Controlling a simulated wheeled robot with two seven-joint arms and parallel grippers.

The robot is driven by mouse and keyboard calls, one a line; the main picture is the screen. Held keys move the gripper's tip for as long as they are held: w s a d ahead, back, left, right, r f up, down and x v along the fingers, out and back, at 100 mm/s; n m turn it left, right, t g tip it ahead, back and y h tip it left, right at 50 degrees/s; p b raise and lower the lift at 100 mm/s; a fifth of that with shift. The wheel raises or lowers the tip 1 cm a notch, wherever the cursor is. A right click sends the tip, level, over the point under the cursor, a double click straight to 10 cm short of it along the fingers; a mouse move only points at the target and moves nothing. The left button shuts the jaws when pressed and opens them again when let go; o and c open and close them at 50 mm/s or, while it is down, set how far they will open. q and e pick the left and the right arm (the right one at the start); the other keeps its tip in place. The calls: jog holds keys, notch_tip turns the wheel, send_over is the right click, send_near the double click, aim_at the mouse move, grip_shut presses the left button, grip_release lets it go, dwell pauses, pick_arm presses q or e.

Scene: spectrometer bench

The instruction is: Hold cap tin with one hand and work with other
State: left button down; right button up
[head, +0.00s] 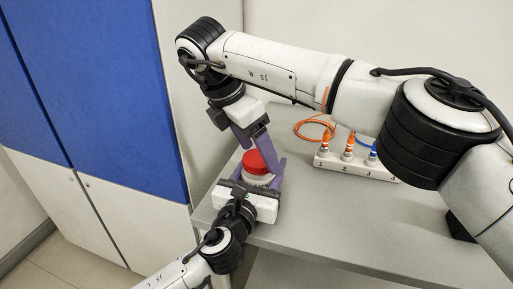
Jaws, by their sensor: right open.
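The cap tin (257,163) has a red cap over a paler lower part and is near the bench's left end. My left gripper (258,176) comes up from the front with its jaws at the tin's sides. It looks shut on the tin's lower part, though one finger is mostly hidden. My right gripper (254,146) reaches down from above and behind, its purple fingers open and spread at the red cap. I cannot tell whether they touch it.
A white block (340,168) with numbered sockets holds orange and blue cable plugs to the right on the grey bench (330,225). An orange cable (300,128) coils behind it. Blue and white cabinets (100,90) stand at left. The bench front middle is clear.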

jog(key=shift+r, duration=2.3)
jog(key=shift+c, duration=0.2)
